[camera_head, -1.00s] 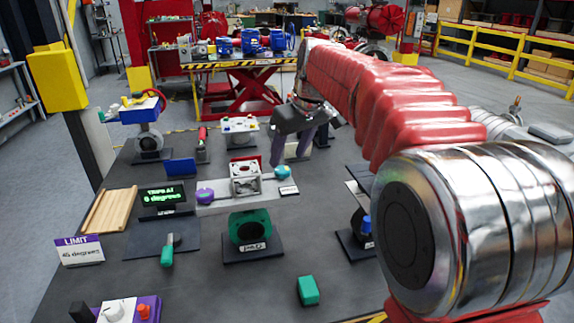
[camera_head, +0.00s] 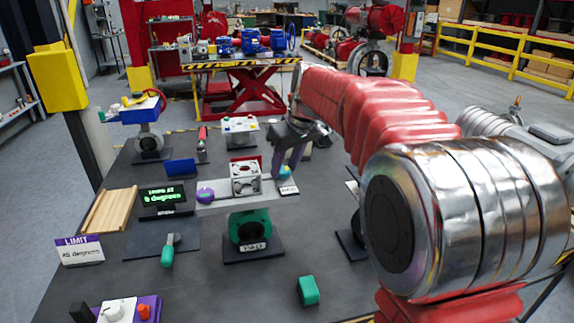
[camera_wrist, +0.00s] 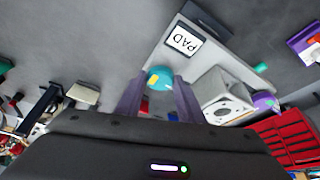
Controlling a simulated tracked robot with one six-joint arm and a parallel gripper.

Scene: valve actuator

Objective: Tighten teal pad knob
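The teal pad knob (camera_head: 284,172) sits on the right end of a light grey plate (camera_head: 235,203), right of a white boxy housing (camera_head: 245,178). A label reading PAD (camera_wrist: 184,41) lies beside it. In the wrist view the round knob (camera_wrist: 159,77) shows between my gripper's (camera_wrist: 158,82) two purple finger tips. The fingers are apart, with a gap visible beside the knob. In the head view my gripper (camera_head: 288,165) points down at the knob and partly hides it. I cannot tell whether a finger touches it.
A purple knob (camera_head: 205,195) sits on the housing's left side. A green display (camera_head: 161,195) reads degrees, and a card (camera_head: 79,250) reads LIMIT 45 degrees. A green ring fixture (camera_head: 250,229) and a teal block (camera_head: 308,290) stand nearer the front, with bare bench between.

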